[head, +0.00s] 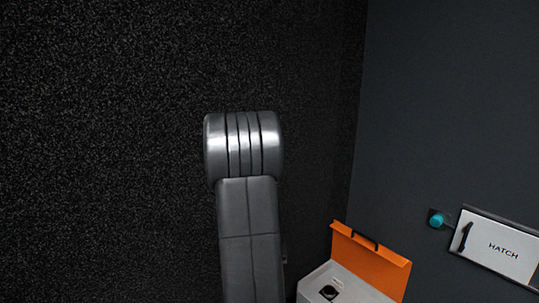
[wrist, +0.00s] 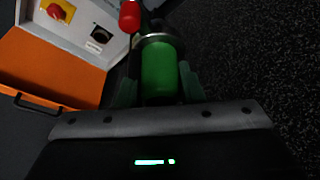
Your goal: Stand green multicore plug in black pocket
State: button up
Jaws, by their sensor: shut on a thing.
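The green multicore plug (wrist: 160,70) is a green cylinder with a metallic ring at its far end in the wrist view. My gripper (wrist: 158,84) is shut on it, with one finger on each side. A black square fitting with a round centre (wrist: 100,38) is on the pale box to the left of the plug; it also shows in the head view (head: 328,292). I cannot tell whether this is the black pocket. The plug is apart from it in the picture. The head view shows neither my gripper nor the plug.
The pale box (head: 350,286) has an upright orange flap (head: 372,264) with a black handle. A red knob on a yellow plate (wrist: 58,11) is on the box. A red object (wrist: 130,15) is just beyond the plug. A hatch (head: 500,246) and teal knob (head: 437,220) are on the right wall.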

notch_tip(320, 180, up, 22)
jog(key=w+p, duration=0.2)
jog(key=p, duration=2.4)
jog(key=shift+w, duration=0.2)
jog(key=shift+d, duration=0.15)
